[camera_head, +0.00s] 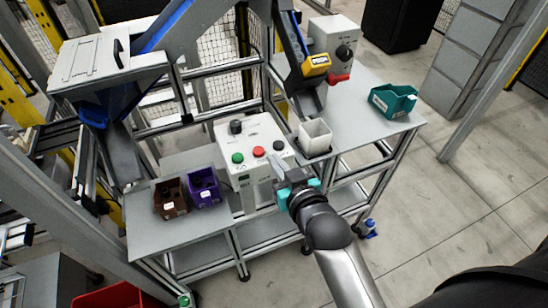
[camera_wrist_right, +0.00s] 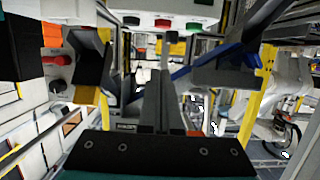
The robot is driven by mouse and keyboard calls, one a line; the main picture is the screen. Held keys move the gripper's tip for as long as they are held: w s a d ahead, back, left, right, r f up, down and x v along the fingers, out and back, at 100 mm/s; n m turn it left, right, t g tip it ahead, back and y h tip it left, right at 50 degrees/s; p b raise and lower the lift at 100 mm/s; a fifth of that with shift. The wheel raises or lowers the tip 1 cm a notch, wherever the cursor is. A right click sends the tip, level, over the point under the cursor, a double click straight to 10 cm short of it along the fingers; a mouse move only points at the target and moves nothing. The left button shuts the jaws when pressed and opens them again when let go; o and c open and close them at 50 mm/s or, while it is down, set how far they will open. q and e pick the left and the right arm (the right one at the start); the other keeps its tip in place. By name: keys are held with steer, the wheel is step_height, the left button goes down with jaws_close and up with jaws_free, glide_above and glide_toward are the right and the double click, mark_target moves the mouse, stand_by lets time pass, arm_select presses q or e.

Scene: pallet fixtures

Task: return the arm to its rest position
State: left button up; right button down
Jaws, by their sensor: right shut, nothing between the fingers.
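My right arm (camera_head: 340,255) reaches up from the bottom of the head view. Its gripper (camera_head: 280,165) is in front of the white control box (camera_head: 252,148), which has a black knob and green, red and black buttons. The gripper is shut and empty. In the right wrist view the closed fingers (camera_wrist_right: 160,95) point up the middle of the picture, below the box's buttons. I cannot tell from these views whether the fingertips touch the box. My left gripper is not in view.
A brown bin (camera_head: 171,199) and a purple bin (camera_head: 204,188) stand on the left table. A white cup (camera_head: 315,137) stands right of the control box. A teal bin (camera_head: 392,100) sits on the right table. A blue-and-grey chute (camera_head: 298,60) stands behind. Floor is clear at right.

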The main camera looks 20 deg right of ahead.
steer(key=shift+f, duration=0.1)
stand_by(0.6)
steer(key=s+a+f+g+b, duration=0.1)
steer(key=s+f+g+b, duration=0.15)
steer(key=f, duration=0.85)
steer(key=s+a+f+n+g+b, duration=0.15)
steer(key=s+f, duration=0.25)
steer(key=f, duration=0.6)
steer(key=s+f+m+g+b, duration=0.1)
steer(key=s+f+g+b, duration=0.2)
steer(key=f, duration=0.8)
arm_select(q)
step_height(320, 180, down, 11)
steer(key=b, duration=0.4)
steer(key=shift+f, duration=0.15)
arm_select(e)
steer(key=s+d+f+g, duration=0.3)
steer(key=s+f, duration=0.8)
steer(key=s, duration=0.2)
steer(key=s+d+f+n+g, duration=0.1)
steer(key=s+d+f+g, duration=0.2)
steer(key=s+f, duration=0.7)
steer(key=s, duration=0.4)
steer(key=shift+s+f+g+h, duration=0.25)
steer(key=shift+f+g+h, duration=0.05)
steer(key=shift+f+g, duration=0.1)
